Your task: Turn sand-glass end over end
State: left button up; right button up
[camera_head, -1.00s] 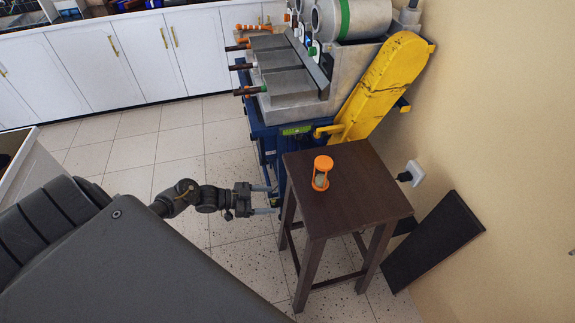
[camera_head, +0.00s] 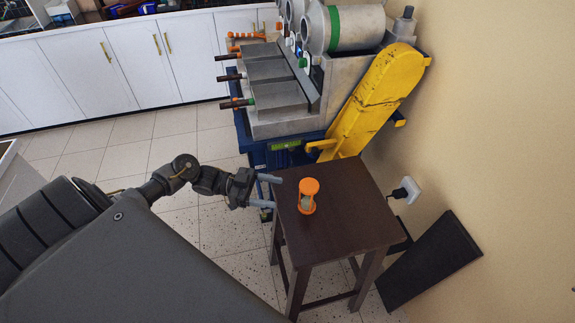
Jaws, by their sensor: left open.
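The orange sand-glass (camera_head: 308,196) stands upright on the dark wooden stool (camera_head: 345,222), near its left side. Pale sand shows between its orange end caps. My left gripper (camera_head: 272,192) is open and empty at the left edge of the stool top. Its two fingers point right toward the sand-glass, with a gap between the fingertips and the glass. My right gripper is not in the view.
A grey and blue machine (camera_head: 285,100) with a yellow guard (camera_head: 375,100) stands just behind the stool. A dark panel (camera_head: 430,262) leans on the wall at right, near a white socket (camera_head: 407,190). White cabinets (camera_head: 90,72) line the back.

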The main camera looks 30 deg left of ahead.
aim_at(303, 184)
pick_arm(q)
jog(key=p+x, duration=0.1)
jog(key=x, duration=0.8)
jog(key=shift+w+d, duration=0.2)
jog(key=shift+w, duration=0.05)
jog(key=shift+a, duration=0.1)
jog(key=c, duration=0.9)
jog(key=shift+r+p, duration=2.35)
jog(key=shift+r, duration=0.15)
